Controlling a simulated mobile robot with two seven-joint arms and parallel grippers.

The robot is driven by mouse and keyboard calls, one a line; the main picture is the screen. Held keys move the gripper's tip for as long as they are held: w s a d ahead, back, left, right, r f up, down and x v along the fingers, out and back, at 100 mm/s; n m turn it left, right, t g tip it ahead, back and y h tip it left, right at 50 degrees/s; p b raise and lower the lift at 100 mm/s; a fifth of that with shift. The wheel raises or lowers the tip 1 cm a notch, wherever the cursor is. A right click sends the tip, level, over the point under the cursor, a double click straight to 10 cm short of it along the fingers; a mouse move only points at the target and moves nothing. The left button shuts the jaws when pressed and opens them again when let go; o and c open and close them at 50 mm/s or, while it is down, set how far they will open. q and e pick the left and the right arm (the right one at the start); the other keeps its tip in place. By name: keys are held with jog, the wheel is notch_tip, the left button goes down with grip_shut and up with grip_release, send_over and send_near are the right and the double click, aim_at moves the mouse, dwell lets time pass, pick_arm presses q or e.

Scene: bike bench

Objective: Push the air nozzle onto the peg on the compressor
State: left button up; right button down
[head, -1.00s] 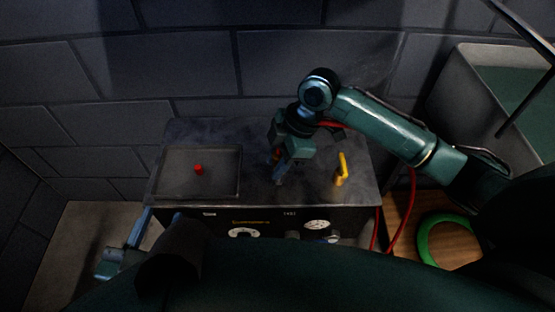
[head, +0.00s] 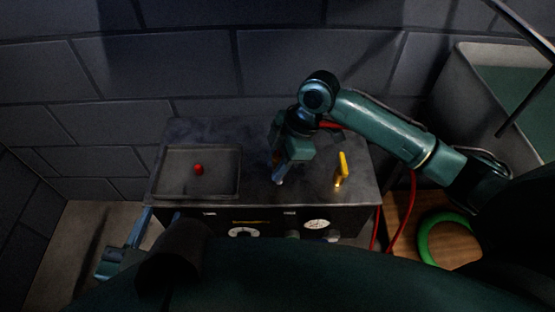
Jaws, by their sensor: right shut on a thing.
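The compressor (head: 262,205) is a dark box with dials on its front. A yellow upright piece (head: 342,168), possibly the peg, stands on the right of its top. My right gripper (head: 279,180) points down over the middle of the top, left of the yellow piece. It is shut on the air nozzle, which is mostly hidden by the fingers and wrist. A red hose (head: 412,195) runs near my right arm. My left gripper (head: 142,226) is low at the compressor's front left corner, partly hidden by my own arm; its jaws are unclear.
A shallow tray (head: 170,190) with a small red knob-like thing (head: 198,169) takes up the left of the compressor top. A brick wall stands close behind. A green ring (head: 428,240) lies on the wooden surface at right, below a grey basin (head: 465,90).

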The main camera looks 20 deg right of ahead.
pick_arm(q)
jog(key=shift+f, duration=0.2)
pick_arm(e)
jog(key=shift+f, duration=1.25)
jog(key=c, duration=1.1)
grip_release()
jog(key=shift+o, duration=0.2)
pick_arm(q)
jog(key=shift+r, duration=0.1)
pick_arm(e)
notch_tip(320, 180, up, 9)
jog(key=p, duration=0.3)
pick_arm(q)
jog(key=shift+s+a+n+g+y, duration=0.2)
jog(key=shift+s+g+y, duration=0.1)
jog(key=shift+g, duration=0.3)
jog(key=shift+s+a+n+g+y, duration=0.2)
jog(key=shift+g+y, duration=0.1)
jog(key=shift+g, duration=0.3)
pick_arm(e)
jog(key=shift+r, duration=0.5)
pick_arm(q)
jog(key=shift+r, duration=0.1)
pick_arm(e)
jog(key=shift+a, duration=0.1)
